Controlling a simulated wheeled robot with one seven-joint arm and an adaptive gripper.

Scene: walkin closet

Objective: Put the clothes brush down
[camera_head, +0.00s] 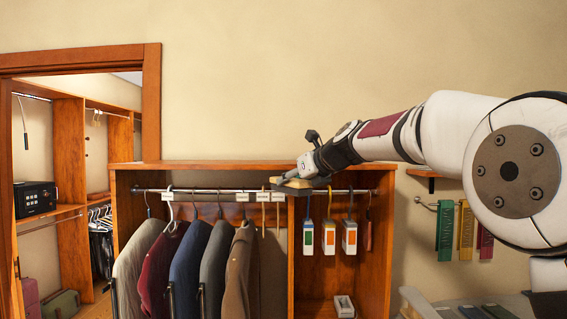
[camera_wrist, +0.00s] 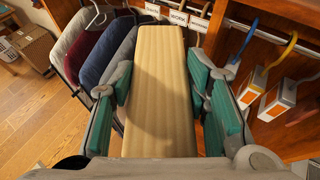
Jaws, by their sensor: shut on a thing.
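The clothes brush (camera_wrist: 158,92) is a long pale wooden block in the wrist view. It lies lengthwise between the teal pads of my gripper (camera_wrist: 162,80), which is shut on it. In the head view my gripper (camera_head: 305,172) is at the upper middle, in front of the wardrobe's top board. The brush shows there as a small tan and dark piece (camera_head: 296,184) below the fingers. It is held in the air near the hanging rod. Its bristle side is hidden in the wrist view.
A wooden wardrobe (camera_head: 240,165) holds several jackets (camera_head: 190,262) on hangers at left. Boxed items with orange and green labels (camera_head: 328,238) hang at right. A small white holder (camera_head: 344,306) stands low inside. Coloured strips (camera_head: 465,230) hang at far right. The wardrobe's top looks clear.

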